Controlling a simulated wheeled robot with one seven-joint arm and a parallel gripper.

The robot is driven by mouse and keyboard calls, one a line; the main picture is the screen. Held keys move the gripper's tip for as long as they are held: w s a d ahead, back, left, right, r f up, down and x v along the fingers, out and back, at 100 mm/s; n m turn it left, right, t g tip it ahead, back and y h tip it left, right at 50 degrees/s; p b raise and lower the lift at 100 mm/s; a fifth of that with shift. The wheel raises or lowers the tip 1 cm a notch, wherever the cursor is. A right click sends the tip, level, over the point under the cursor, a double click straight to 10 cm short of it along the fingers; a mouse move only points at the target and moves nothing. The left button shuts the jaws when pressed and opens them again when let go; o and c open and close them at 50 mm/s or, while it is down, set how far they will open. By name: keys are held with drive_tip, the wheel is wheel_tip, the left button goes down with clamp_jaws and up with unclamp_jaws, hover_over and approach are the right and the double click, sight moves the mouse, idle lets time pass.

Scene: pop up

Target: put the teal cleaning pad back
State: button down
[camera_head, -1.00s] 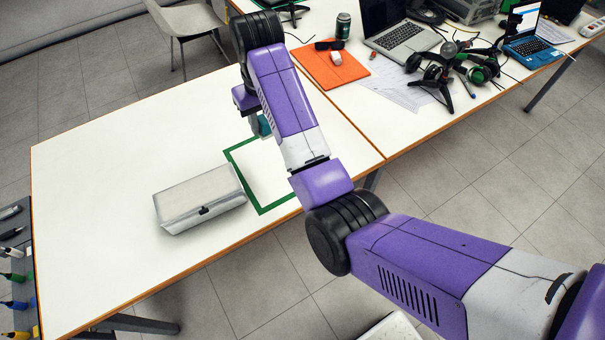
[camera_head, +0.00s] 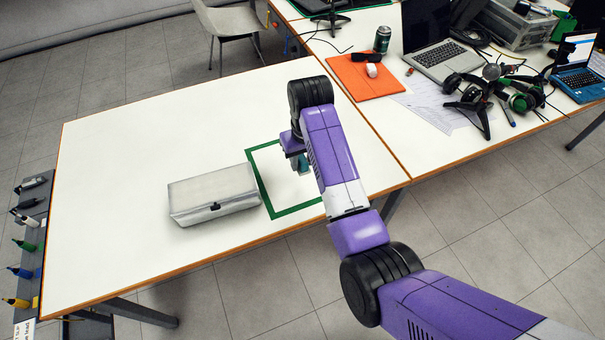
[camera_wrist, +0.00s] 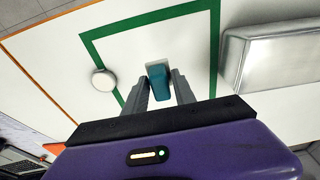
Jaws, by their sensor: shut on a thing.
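The teal cleaning pad (camera_wrist: 159,82) is between my gripper's fingers (camera_wrist: 160,90) in the wrist view, with a pale edge at its far end. My gripper is shut on it. In the head view a small teal part of the pad (camera_head: 304,163) shows below my wrist, within the green square outline (camera_head: 262,184) on the white table. My arm hides part of the outline there. The outline also shows around the pad in the wrist view (camera_wrist: 214,50). I cannot tell whether the pad touches the table.
A closed silver-white case (camera_head: 213,194) lies left of the outline. A small round white object (camera_wrist: 103,81) sits near the outline's side in the wrist view. The table's left part (camera_head: 110,190) is clear. An orange mat (camera_head: 364,75), laptop (camera_head: 440,50) and headphones (camera_head: 515,95) crowd the adjoining table.

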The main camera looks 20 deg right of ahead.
sight(304, 162)
drive_tip(key=shift+f, duration=3.2)
drive_tip(key=shift+f, duration=0.1)
drive_tip(key=c, duration=1)
unclamp_jaws()
drive_tip(key=shift+f, duration=0.1)
drive_tip(key=r, duration=0.4)
drive_tip(key=s+r, duration=0.1)
drive_tip(key=r, duration=0.7)
drive_tip(key=shift+s+r, duration=0.15)
drive_tip(key=shift+s, duration=0.25)
